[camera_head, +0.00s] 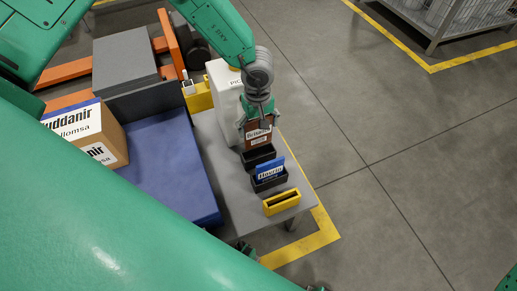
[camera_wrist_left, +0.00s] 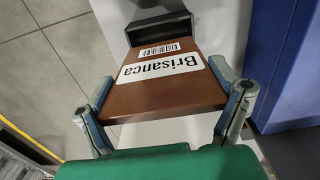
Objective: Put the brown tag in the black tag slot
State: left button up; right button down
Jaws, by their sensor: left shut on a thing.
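The brown tag (camera_head: 257,138), with a white "Brisanca" label and barcode, is held between the fingers of my left gripper (camera_head: 259,117). In the left wrist view the fingers grip the tag (camera_wrist_left: 160,92) by its two side edges. The empty-looking black tag slot (camera_head: 259,156) is just below the tag in the head view. In the wrist view the slot (camera_wrist_left: 160,27) is beyond the tag's far end. The tag's lower edge overlaps the slot in both views, so I cannot tell whether they touch. My right gripper is not in view.
A second black slot (camera_head: 270,184) holds a blue tag (camera_head: 269,170). A yellow slot (camera_head: 281,202) stands near the end of the grey table (camera_head: 238,205). A white box (camera_head: 222,88) stands close behind my left gripper. A blue surface (camera_head: 170,165) and cardboard box (camera_head: 112,140) are left.

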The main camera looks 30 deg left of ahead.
aim_at(258, 145)
pick_arm(q)
notch_tip(258, 145, down, 9)
jog(key=b, duration=0.2)
jog(key=shift+b, duration=0.4)
jog(key=shift+r, duration=0.1)
jog(key=o, duration=1.1)
